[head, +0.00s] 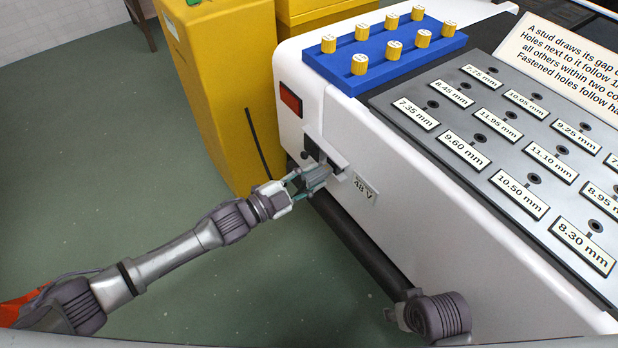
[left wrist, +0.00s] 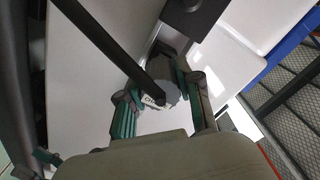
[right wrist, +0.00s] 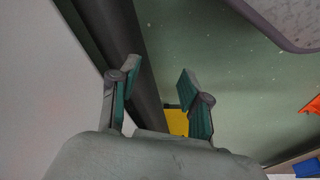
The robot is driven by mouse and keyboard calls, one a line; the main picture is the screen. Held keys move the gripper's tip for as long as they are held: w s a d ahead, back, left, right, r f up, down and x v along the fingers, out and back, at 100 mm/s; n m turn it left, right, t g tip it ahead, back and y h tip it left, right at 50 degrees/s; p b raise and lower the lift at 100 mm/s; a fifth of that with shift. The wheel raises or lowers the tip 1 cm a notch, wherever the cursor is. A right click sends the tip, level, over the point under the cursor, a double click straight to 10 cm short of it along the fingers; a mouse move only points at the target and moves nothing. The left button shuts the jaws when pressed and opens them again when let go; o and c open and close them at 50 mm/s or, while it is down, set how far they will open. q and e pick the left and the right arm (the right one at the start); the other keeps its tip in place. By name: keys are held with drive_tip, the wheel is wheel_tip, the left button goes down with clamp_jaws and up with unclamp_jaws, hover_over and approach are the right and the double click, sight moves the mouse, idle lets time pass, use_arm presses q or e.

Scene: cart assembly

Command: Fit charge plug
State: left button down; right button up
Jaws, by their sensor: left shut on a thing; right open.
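The grey charge plug (head: 317,177) is between the fingers of my left gripper (head: 308,186), which is shut on it at the end face of the white cart. In the left wrist view the plug (left wrist: 168,93) is a grey round body with a small white label, gripped between the green-padded fingers (left wrist: 160,105). Its front faces the dark charge inlet (head: 321,155) above the "48 V" label (head: 364,187). I cannot tell whether the plug is in the inlet. My right gripper (right wrist: 157,88) is open and empty; in the head view only part of its arm shows.
A thin black cable (head: 257,140) hangs before the yellow cabinet (head: 222,85). A dark bumper bar (head: 360,245) runs low along the cart. The cart top carries a blue rack (head: 385,58) of yellow knobs and a grey labelled hole plate (head: 470,115). The green floor at left is clear.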

use_arm(q)
drive_tip(key=shift+d, duration=0.1)
drive_tip(key=shift+w+d, duration=0.3)
drive_tip(key=shift+w+d+b, duration=0.35)
drive_tip(key=shift+d, duration=0.15)
use_arm(e)
drive_tip(key=v, duration=0.3)
drive_tip(key=shift+w+d+r, duration=0.15)
drive_tip(key=shift+r, duration=0.15)
use_arm(q)
drive_tip(key=c, duration=0.7)
unclamp_jaws()
drive_tip(key=shift+d, duration=0.1)
use_arm(e)
drive_tip(key=shift+f, duration=0.1)
drive_tip(key=shift+f, duration=0.1)
